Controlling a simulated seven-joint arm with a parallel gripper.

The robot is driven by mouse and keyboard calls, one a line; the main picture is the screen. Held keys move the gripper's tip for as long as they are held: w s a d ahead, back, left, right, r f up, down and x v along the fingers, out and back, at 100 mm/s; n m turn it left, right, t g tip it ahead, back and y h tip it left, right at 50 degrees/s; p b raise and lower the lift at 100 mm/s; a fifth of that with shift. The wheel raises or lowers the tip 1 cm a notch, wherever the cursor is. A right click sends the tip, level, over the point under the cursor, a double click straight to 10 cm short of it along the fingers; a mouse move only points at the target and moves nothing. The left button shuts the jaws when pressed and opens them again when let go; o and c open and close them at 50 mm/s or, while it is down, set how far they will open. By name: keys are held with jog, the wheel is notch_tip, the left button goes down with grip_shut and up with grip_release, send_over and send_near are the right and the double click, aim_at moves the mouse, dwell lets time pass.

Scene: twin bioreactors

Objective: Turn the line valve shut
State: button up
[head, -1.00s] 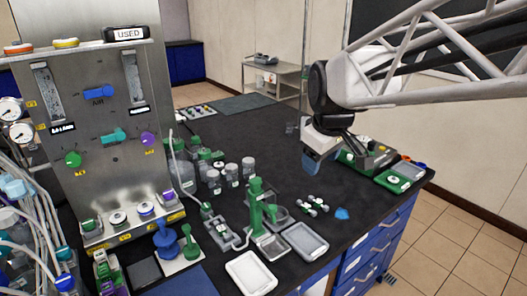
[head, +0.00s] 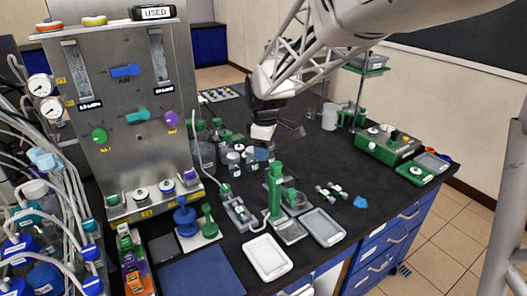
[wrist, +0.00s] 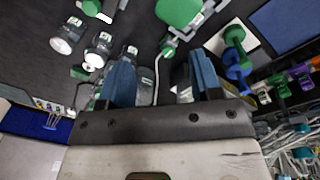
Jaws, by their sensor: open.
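The steel panel (head: 125,170) on the left carries a blue lever handle (head: 125,70), a teal lever handle (head: 137,115), a green knob (head: 99,135) and a purple knob (head: 171,118). A small green fitting (head: 225,189) sits on a thin tube right of the panel; a similar green fitting on a tube shows in the wrist view (wrist: 169,44). I cannot tell which is the line valve. My gripper (head: 262,152) is open and empty above the bench, right of the panel near the grey-capped bottles. In the wrist view its blue fingers (wrist: 162,82) are spread apart.
Several bottles (head: 236,160) stand beneath and beside my gripper. A green stand (head: 275,195), a white tray (head: 267,257) and a grey tray (head: 323,226) are in front. Tubes crowd the left edge. The bench (head: 350,170) has clear room right of centre.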

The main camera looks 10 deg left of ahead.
aim_at(226, 187)
jog(key=w+a+f+n, duration=0.1)
jog(key=a+f, duration=0.2)
jog(key=a, duration=0.1)
jog(key=a+f+n, duration=0.2)
jog(key=a+f, duration=0.2)
jog(key=a, duration=0.1)
jog(key=w+a+f+n+g, duration=0.1)
jog(key=a+f, duration=0.3)
jog(key=a, duration=0.1)
jog(key=shift+w+a+f+n+h, duration=0.2)
jog(key=shift+w+n+h, duration=0.1)
jog(key=shift+w+n, duration=0.1)
jog(key=shift+s+d+f, duration=0.1)
jog(key=shift+f, duration=0.05)
jog(key=shift+f, duration=3.75)
jog(key=c, duration=0.9)
